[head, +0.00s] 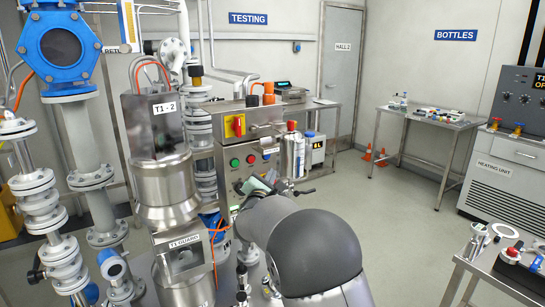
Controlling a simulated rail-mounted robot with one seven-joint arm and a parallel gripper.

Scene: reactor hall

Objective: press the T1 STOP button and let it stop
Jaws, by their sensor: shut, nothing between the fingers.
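The steel control panel (226,147) stands in the middle of the head view, right of the T1 - 2 vessel (163,125). On its front are a green button (234,163) and a red button (250,159), side by side. Their labels are too small to read, so I cannot tell for sure which is T1 STOP. My arm reaches in from the bottom right. My gripper (243,187) shows small and dark in front of the lower panel, below these buttons, partly hidden by my arm. It looks shut and apart from both buttons.
A red rotary switch on a yellow plate (238,126) sits higher on the panel. A steel bottle (293,157) stands close right of the panel. A vessel labelled T1 GUARD (181,256) and pipes crowd the left. Open floor (385,215) lies to the right.

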